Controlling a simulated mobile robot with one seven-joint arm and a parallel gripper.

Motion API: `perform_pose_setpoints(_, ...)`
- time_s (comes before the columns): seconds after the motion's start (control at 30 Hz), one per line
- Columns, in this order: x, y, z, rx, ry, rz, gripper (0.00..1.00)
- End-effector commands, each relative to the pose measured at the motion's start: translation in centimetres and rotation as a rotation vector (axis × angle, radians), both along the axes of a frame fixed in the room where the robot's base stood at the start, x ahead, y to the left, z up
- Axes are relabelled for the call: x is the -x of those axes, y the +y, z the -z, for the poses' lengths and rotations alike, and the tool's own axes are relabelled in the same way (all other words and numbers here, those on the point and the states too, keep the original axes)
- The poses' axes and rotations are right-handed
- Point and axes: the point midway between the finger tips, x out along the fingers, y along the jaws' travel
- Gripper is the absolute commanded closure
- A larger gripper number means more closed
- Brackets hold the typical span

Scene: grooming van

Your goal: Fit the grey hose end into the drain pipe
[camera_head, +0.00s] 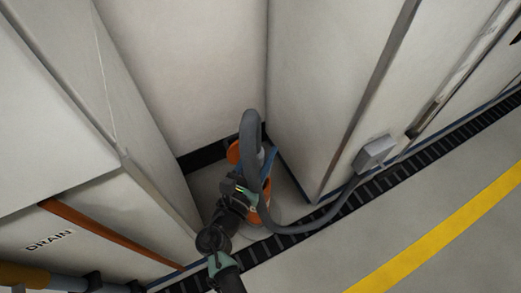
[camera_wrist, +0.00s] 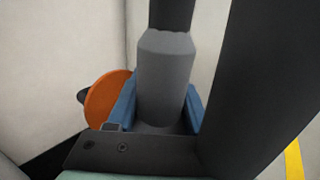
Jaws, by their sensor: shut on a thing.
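The grey hose end (camera_wrist: 163,85) is a smooth grey cylinder standing between the two blue fingers of my gripper (camera_wrist: 160,108) in the wrist view. My gripper (camera_head: 266,165) is shut on it. In the head view the grey hose (camera_head: 250,130) arches over and partly hides the gripper. An orange pipe part (camera_head: 264,194), seemingly the drain pipe, shows just below the fingers, mostly covered by my arm and the hose. I cannot tell whether the hose end touches it. An orange disc (camera_wrist: 108,98), like a lid, stands left of the fingers; the head view also shows it (camera_head: 234,152).
Pale cabinet walls enclose this corner on the left, back and right. The hose runs along the floor to a grey box (camera_head: 374,152) on the right cabinet. Open floor with a yellow stripe (camera_head: 440,231) lies right.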

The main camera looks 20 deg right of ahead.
Motion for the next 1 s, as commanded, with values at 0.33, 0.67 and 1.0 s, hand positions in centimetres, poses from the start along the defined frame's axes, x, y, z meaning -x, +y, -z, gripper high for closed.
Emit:
perform_pose_setpoints(0.33, 0.0, 0.0, 0.1, 0.001, -0.002, 0.0, 1.0)
perform_pose_setpoints(0.67, 0.0, 0.0, 0.7, 0.001, -0.002, 0.0, 1.0)
perform_pose_setpoints(1.0, 0.0, 0.0, 1.5, 0.002, -0.003, 0.0, 1.0)
